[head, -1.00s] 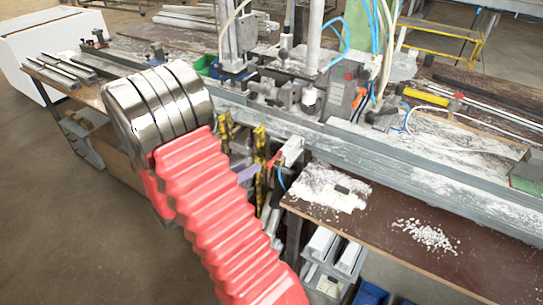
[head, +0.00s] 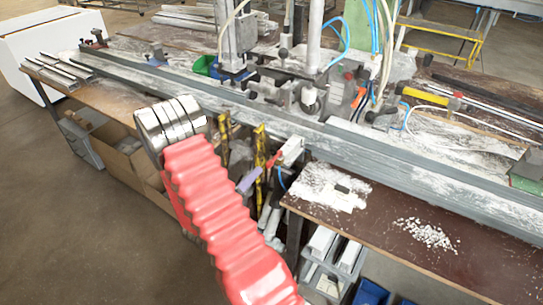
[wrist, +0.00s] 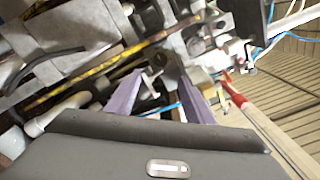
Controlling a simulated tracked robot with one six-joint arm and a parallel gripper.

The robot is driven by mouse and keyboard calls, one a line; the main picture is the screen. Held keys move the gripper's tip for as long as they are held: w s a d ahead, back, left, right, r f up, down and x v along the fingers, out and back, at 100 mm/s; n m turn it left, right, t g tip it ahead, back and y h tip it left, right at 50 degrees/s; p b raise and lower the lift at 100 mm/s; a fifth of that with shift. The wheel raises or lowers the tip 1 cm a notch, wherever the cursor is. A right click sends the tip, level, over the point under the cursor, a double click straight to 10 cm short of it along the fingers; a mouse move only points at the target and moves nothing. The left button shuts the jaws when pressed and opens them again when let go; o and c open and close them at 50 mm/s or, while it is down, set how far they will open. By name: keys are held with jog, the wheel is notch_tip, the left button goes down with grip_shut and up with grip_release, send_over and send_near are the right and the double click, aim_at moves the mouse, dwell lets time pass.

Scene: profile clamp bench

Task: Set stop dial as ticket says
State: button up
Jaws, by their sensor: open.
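My gripper (wrist: 160,70) shows in the wrist view as two purple fingers, spread apart with a gap between them. A dark rounded part (wrist: 166,68) and grey metal of the bench fixture show in and beyond that gap; I cannot tell whether a finger touches them. In the head view, a purple finger (head: 248,180) shows beside my red arm, just below the bench front near yellow-black striped bars (head: 259,155). I cannot pick out the stop dial or its setting. No readable ticket shows in either view.
A white block with a red part (head: 290,151) sits on the bench front, right of the striped bars. The long grey rail (head: 400,172) runs across the bench. Grey bins (head: 335,262) stand below. The brown tabletop (head: 400,205) holds white chips (head: 427,234). Open floor lies at left.

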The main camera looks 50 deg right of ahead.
aim_at(273, 154)
jog(key=shift+d, duration=0.15)
jog(key=d, duration=0.9)
jog(key=w+d, duration=0.1)
jog(key=d, duration=0.3)
jog(key=shift+d, duration=0.25)
jog(key=shift+w, duration=0.1)
jog(key=shift+c, duration=0.6)
jog(key=c, duration=0.9)
